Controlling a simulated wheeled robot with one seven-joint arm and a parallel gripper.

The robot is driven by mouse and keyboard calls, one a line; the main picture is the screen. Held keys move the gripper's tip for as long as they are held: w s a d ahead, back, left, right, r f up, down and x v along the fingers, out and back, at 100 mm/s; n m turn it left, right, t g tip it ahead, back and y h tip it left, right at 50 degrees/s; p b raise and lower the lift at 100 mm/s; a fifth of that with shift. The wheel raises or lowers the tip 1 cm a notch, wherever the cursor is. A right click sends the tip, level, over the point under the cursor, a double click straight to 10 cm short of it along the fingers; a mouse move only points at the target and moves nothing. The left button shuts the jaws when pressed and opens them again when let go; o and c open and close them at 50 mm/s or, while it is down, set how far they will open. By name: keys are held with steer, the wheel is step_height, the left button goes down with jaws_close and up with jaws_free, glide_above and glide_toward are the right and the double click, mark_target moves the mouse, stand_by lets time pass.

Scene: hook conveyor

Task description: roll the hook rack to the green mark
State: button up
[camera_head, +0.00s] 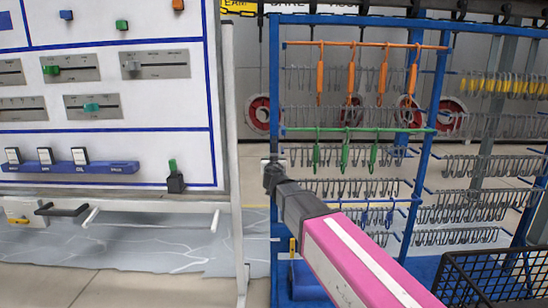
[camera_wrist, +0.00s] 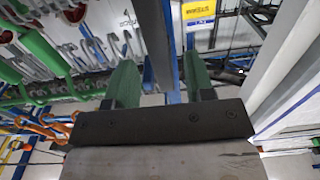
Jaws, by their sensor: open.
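The hook rack (camera_head: 274,100) is a blue frame with rows of hooks, orange on an upper bar, green on a middle bar and grey on the others. My gripper (camera_head: 272,168) is at the rack's left upright, about mid-height in the head view. In the wrist view my gripper (camera_wrist: 160,68) has its two green fingers spread apart. A blue upright of the rack (camera_wrist: 163,75) shows between them; contact cannot be told. I see no green floor mark in either view.
A white panel board (camera_head: 110,160) with sliders and switches stands close left of the rack, its pale post (camera_head: 238,190) near my gripper. A black basket (camera_head: 490,275) is at the lower right. More grey and yellow hooks (camera_head: 500,85) hang at the right. Open floor (camera_head: 50,285) lies front left.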

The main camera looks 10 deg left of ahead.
steer(key=x, duration=0.6)
steer(key=shift+w, duration=0.25)
steer(key=shift+d, duration=0.1)
jaws_close()
